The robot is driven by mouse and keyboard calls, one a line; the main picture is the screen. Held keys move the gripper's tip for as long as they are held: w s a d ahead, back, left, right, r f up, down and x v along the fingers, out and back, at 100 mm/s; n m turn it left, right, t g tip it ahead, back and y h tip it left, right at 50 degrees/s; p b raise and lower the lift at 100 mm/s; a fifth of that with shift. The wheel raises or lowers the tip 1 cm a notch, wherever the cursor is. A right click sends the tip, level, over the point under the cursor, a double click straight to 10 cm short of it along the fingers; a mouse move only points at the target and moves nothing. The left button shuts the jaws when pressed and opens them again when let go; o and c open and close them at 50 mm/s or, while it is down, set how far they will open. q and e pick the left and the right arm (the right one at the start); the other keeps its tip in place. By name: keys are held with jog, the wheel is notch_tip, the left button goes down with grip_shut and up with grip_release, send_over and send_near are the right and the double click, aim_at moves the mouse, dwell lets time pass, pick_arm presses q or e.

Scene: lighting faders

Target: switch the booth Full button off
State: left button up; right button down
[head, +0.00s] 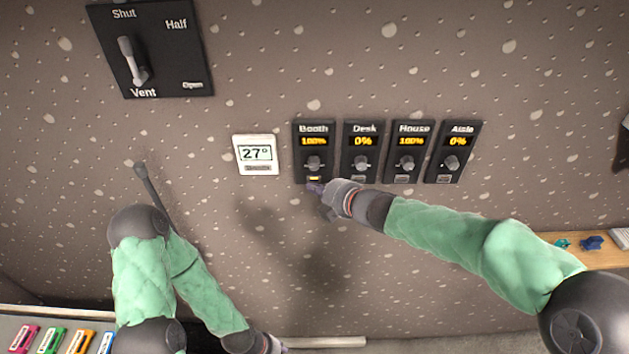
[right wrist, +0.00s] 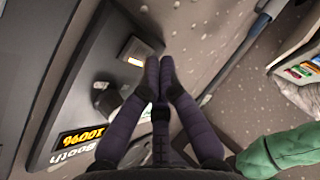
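The Booth fader panel (head: 313,151) is black, on the speckled wall, and its display reads 100%. Its Full button (head: 314,179) is at the panel's bottom and glows yellow; it also shows lit in the right wrist view (right wrist: 136,51). The Booth knob (head: 313,163) sits above the button. My right gripper (head: 315,188) is at the lower edge of the Booth panel, its purple fingertips together, just beside the button in the right wrist view (right wrist: 160,66). I cannot tell whether they touch. My left gripper (head: 280,348) is low at the bottom edge, mostly cut off.
Desk (head: 363,151), House (head: 411,151) and Aisle (head: 456,151) panels stand in a row to the right, reading 0%, 100% and 0%. A white thermostat (head: 256,154) is left of Booth. A Vent switch panel (head: 152,48) is at upper left. The wall below is clear.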

jog(key=shift+w, duration=0.25)
jog(key=shift+w, duration=0.25)
jog(key=shift+s, duration=0.5)
dwell(0.3)
jog(key=shift+s, duration=0.1)
jog(key=s+b, duration=0.2)
jog(key=s, duration=0.3)
jog(key=shift+s, duration=0.4)
dwell(0.4)
